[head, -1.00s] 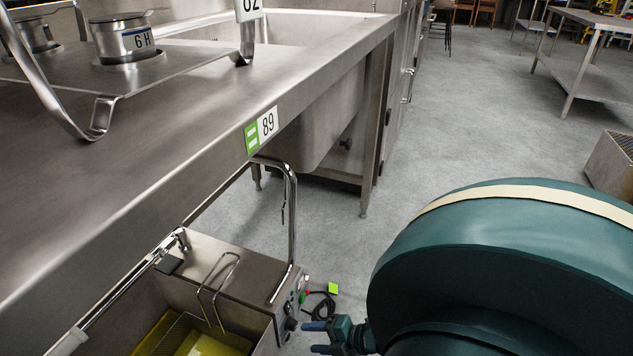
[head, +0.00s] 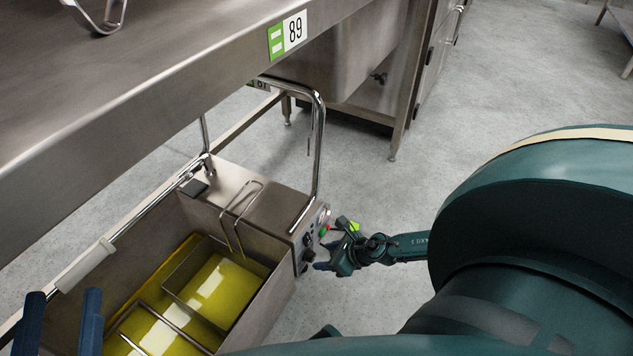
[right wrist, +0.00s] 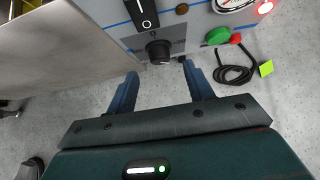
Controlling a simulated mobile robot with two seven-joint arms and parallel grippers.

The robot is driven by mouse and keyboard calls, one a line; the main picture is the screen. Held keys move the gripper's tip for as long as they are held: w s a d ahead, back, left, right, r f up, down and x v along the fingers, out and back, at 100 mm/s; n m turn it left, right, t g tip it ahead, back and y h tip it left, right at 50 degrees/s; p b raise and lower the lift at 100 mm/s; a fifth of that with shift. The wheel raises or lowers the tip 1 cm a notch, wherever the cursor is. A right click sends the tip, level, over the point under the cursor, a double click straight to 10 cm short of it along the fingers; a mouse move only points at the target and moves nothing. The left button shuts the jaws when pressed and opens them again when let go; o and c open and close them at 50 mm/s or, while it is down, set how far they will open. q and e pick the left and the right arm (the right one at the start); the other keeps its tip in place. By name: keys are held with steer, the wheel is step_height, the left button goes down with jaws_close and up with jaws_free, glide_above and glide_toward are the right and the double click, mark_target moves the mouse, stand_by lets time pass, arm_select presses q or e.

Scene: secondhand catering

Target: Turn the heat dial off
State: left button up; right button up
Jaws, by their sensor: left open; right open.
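The heat dial (right wrist: 158,50) is a black round knob on the fryer's control panel (right wrist: 195,22), below a black rocker switch (right wrist: 145,12) in the right wrist view. Its setting is too small to read. My right gripper (right wrist: 160,78) is open. Its blue fingers point at the panel, with the dial between and just beyond their tips, seemingly untouched. In the head view, the right gripper (head: 333,256) is at the front of the steel fryer (head: 270,205) and partly hides the panel. My left gripper (head: 62,310) is open and empty at lower left.
The fryer holds yellow oil and wire baskets (head: 215,285). A steel counter (head: 170,75) overhangs behind it. A bent steel tube (head: 320,130) rises beside the panel.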

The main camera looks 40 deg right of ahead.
arm_select(q)
steer(key=r, duration=0.1)
steer(key=r+m+h+b, duration=0.1)
steer(key=m+t+h, duration=0.1)
steer(key=shift+w+a+r+b, duration=0.25)
steer(key=shift+w+r+b, duration=0.1)
steer(key=shift+w+r, duration=0.05)
arm_select(e)
steer(key=x, duration=0.5)
steer(key=c, duration=0.8)
arm_select(q)
steer(key=shift+r, duration=0.15)
arm_select(e)
steer(key=shift+r, duration=0.1)
arm_select(q)
steer(key=shift+p, duration=0.5)
arm_select(e)
steer(key=shift+s, duration=0.1)
